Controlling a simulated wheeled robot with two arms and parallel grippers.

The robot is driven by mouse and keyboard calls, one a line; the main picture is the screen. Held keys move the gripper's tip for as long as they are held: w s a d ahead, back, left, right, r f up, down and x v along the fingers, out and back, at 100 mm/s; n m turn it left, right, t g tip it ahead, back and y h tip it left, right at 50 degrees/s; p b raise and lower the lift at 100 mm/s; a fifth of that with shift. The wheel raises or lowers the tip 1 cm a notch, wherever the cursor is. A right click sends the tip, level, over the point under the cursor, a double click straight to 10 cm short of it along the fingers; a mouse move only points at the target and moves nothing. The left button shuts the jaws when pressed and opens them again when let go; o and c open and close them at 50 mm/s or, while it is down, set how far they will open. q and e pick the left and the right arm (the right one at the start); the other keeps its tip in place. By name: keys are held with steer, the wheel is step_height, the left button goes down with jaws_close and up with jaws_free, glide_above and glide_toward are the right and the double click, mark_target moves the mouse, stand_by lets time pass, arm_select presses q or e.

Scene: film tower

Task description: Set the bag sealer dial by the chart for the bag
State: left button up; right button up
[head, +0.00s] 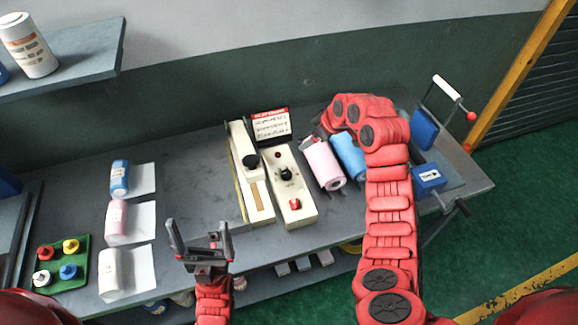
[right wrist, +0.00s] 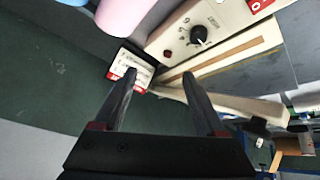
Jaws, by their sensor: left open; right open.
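The cream bag sealer (head: 292,213) stands on the bench, with a black dial (head: 287,174) on its control box. The dial also shows in the right wrist view (right wrist: 198,34); its exact setting is too small to tell. The red-topped chart (head: 270,126) stands behind the sealer and shows in the right wrist view (right wrist: 130,68); its writing is unreadable. White bags lie at the left beside blue (head: 119,178), pink (head: 116,221) and white (head: 110,274) rolls. My left gripper (head: 197,240) is open and empty near the bench's front edge. My right gripper (right wrist: 160,78) is open and empty near the chart.
A pink roll (head: 324,165) and a blue roll (head: 348,155) lie right of the sealer, close to my right arm. A green tray (head: 73,246) holds several coloured knobs. A blue device with a white handle (head: 447,88) stands at the right. Bare bench lies left of the sealer.

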steer(key=s+r+n+g, duration=0.2)
steer(key=s+r+g, duration=0.1)
steer(key=s, duration=0.2)
steer(key=b, duration=0.5)
glide_toward(287, 173)
steer(key=p+x, duration=0.2)
steer(key=x, duration=0.5)
steer(key=shift+s+p, duration=0.1)
steer(key=shift+p, duration=0.3)
steer(key=shift+a+f, duration=0.2)
steer(key=shift+f, duration=0.55)
jaws_close()
